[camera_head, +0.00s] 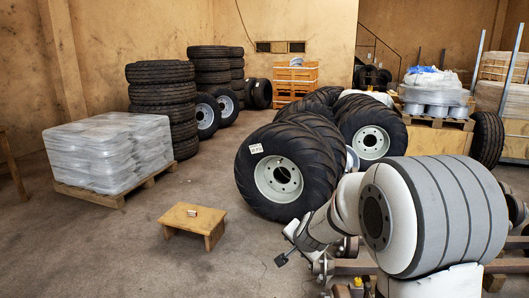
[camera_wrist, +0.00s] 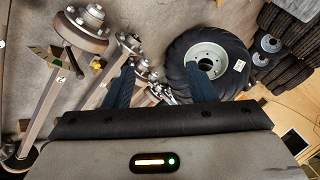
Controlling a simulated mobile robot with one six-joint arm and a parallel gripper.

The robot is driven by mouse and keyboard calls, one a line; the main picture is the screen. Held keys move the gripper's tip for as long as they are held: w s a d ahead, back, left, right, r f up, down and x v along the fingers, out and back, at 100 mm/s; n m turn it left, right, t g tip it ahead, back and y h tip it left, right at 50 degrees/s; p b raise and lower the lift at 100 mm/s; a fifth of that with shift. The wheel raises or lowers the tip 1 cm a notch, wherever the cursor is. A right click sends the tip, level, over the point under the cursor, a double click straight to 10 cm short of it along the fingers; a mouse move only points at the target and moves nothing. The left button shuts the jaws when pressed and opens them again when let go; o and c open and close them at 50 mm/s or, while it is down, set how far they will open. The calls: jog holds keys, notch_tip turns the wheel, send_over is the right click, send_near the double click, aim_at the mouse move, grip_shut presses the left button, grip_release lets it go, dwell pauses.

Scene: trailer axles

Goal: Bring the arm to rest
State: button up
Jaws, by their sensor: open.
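My gripper (camera_head: 284,247) is low in the middle of the head view, at the end of my arm that reaches in from the right. It hangs above the bare floor, between a small wooden stool and a big tyred wheel. In the wrist view my gripper (camera_wrist: 160,82) shows two dark fingers spread well apart, with nothing between them. Beyond the fingers lie metal axle hubs (camera_wrist: 128,45) and a large tyre with a pale rim (camera_wrist: 207,60). My arm hides part of the axles in the head view.
The wooden stool (camera_head: 184,224) carries a small box (camera_head: 193,212). Large wheels (camera_head: 285,172) stand behind my arm. Axle beams (camera_head: 365,266) lie at the lower right, close to the arm. A wrapped pallet (camera_head: 108,153) stands at left. The floor at front left is clear.

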jog(key=s+d+r+n+g+p, duration=0.2)
jog(key=s+r, duration=0.3)
jog(key=s, duration=0.5)
jog(key=s+d+r+n+g+p, duration=0.1)
jog(key=s+r+n+g+p, duration=0.1)
jog(key=s, duration=0.9)
jog(key=s+d+r+n+g+h+p, duration=0.1)
jog(key=s+r+n+p, duration=0.3)
jog(key=s+r, duration=0.4)
jog(key=s+d, duration=0.1)
jog(key=s, duration=0.1)
jog(key=shift+s+d+n+g, duration=0.35)
jog(key=shift+n+g, duration=0.05)
